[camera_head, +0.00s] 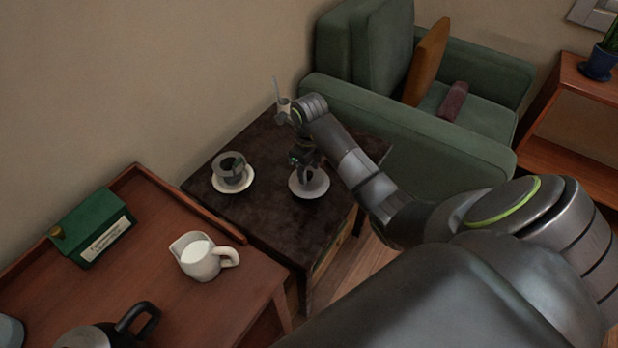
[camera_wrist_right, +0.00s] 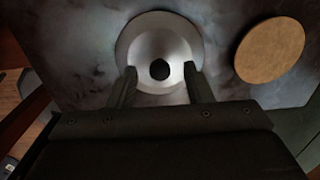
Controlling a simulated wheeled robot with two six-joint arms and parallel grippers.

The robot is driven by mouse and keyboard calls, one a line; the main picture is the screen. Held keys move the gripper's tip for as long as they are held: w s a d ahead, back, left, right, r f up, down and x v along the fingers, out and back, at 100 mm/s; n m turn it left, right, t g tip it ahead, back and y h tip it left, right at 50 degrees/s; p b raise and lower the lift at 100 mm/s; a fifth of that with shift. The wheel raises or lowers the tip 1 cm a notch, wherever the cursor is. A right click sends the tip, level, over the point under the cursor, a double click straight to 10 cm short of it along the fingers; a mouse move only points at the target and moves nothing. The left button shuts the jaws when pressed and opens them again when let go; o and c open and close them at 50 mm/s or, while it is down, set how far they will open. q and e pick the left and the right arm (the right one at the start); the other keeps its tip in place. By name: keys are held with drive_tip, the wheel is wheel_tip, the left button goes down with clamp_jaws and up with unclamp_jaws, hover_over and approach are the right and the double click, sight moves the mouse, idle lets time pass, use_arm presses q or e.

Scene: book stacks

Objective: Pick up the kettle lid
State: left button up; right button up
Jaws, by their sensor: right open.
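The kettle lid (camera_wrist_right: 160,45) is a round pale silver disc with a black knob, lying on the dark side table (camera_head: 262,210). It also shows in the head view (camera_head: 318,187), partly covered by my right gripper (camera_head: 305,174). In the right wrist view my gripper (camera_wrist_right: 161,76) is open, with one finger on each side of the black knob. Whether the fingers touch the lid cannot be told. The kettle (camera_head: 85,337) with a black handle is cut off at the lower left. My left gripper is not in view.
A round brown disc (camera_wrist_right: 270,50) lies near the lid. A white milk jug (camera_head: 203,258) and green box (camera_head: 92,227) stand on the wooden table. A green armchair (camera_head: 430,130) is behind.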

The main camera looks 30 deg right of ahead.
drive_tip(key=shift+c, duration=0.5)
clamp_jaws()
drive_tip(key=shift+r, duration=0.1)
